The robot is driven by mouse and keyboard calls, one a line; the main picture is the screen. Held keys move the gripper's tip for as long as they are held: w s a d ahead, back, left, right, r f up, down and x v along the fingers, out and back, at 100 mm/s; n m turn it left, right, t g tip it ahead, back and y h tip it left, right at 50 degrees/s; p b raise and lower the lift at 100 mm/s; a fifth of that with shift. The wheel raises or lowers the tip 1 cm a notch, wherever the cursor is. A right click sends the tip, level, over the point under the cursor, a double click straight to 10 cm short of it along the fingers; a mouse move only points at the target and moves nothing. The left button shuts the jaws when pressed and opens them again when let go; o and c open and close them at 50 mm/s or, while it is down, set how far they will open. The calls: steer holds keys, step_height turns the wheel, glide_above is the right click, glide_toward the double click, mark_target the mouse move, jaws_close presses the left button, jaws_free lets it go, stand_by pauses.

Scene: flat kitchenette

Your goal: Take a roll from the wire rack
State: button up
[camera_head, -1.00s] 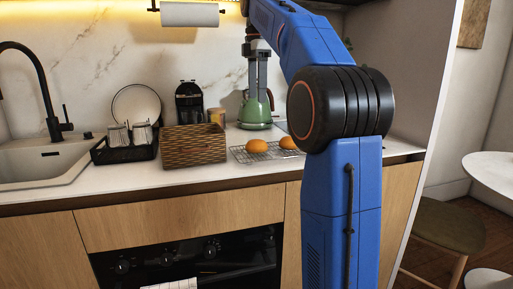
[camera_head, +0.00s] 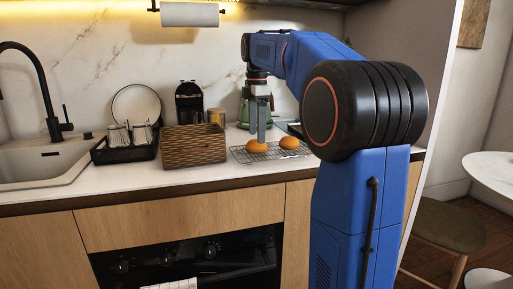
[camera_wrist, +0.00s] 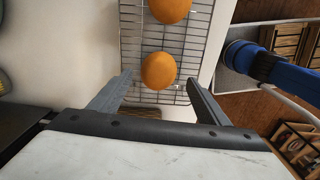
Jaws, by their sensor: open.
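Two orange-brown rolls lie on a wire rack (camera_head: 240,155) on the counter. The left roll (camera_head: 256,146) and the right roll (camera_head: 289,142) both show in the head view. In the wrist view one roll (camera_wrist: 159,70) lies just beyond my fingertips, midway between their lines. The other roll (camera_wrist: 169,8) is farther up, cut by the top edge. The rack (camera_wrist: 190,45) shows its wire grid there. My gripper (camera_wrist: 160,82) is open and empty, pointing down above the rack near the left roll. Whether the fingers flank the roll is unclear.
A woven basket (camera_head: 194,146) stands just left of the rack. A green kettle (camera_head: 243,113) is behind my gripper. A dish rack with glasses (camera_head: 124,146), a coffee maker (camera_head: 189,103) and the sink are farther left. The counter's front edge is close to the rack.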

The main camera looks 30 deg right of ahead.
mark_target(256, 140)
steer(key=shift+w+f, duration=0.15)
steer(key=shift+f, duration=1.95)
steer(key=c, duration=1.1)
steer(key=shift+r, duration=0.1)
steer(key=shift+c, duration=0.2)
